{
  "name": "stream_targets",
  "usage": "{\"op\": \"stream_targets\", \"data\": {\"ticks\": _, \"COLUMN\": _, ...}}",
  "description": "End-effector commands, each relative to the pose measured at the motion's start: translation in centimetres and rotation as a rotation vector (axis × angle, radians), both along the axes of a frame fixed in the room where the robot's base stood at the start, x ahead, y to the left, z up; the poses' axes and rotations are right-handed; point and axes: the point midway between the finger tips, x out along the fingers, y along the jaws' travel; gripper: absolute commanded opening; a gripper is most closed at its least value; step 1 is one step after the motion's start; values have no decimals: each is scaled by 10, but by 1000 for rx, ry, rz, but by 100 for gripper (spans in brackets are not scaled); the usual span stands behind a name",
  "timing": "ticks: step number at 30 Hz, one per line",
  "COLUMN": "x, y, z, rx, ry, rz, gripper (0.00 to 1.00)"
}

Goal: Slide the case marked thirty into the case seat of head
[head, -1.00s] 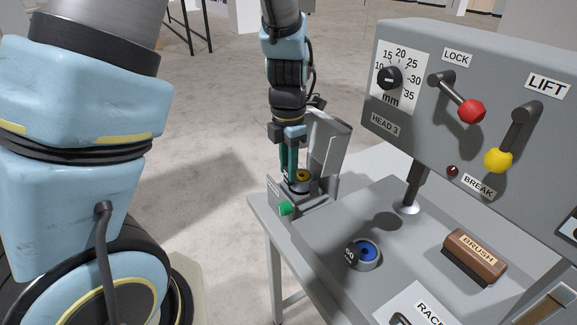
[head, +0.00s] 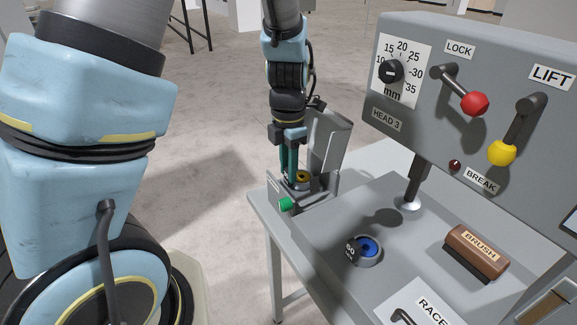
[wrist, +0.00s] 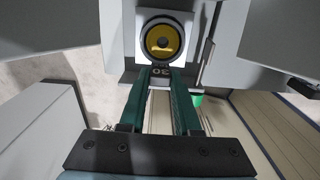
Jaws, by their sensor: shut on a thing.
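My gripper (head: 291,174) is shut on a round case with a yellow centre and dark ring (head: 303,177), at the bench's left corner. In the wrist view my green fingertips (wrist: 161,76) pinch its near edge, and the yellow face (wrist: 163,41) shows beyond them. A small mark between the fingertips looks like an upside-down 30. The case is over or in the grey case seat (head: 312,197) with a green knob (head: 285,204); I cannot tell how far in it sits. A second case with a blue centre (head: 369,246), marked 60, lies on the bench.
An upright grey plate (head: 334,138) stands open behind the seat. The HEAD 3 panel (head: 440,125) with red and yellow levers overhangs the bench at right. A grey post with a foot (head: 407,202), a brush (head: 477,250) and a RACE label are on the bench.

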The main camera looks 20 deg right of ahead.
Motion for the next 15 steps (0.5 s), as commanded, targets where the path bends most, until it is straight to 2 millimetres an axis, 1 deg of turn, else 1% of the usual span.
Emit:
{"op": "stream_targets", "data": {"ticks": 9, "x": 0, "y": 0, "z": -8, "rx": -1, "ry": 0, "rz": 1, "gripper": 0}}
{"op": "stream_targets", "data": {"ticks": 10, "x": 0, "y": 0, "z": -8, "rx": -1, "ry": -1, "rz": 1, "gripper": 32}}
{"op": "stream_targets", "data": {"ticks": 15, "x": 0, "y": 0, "z": -7, "rx": -1, "ry": 0, "rz": 1, "gripper": 52}}
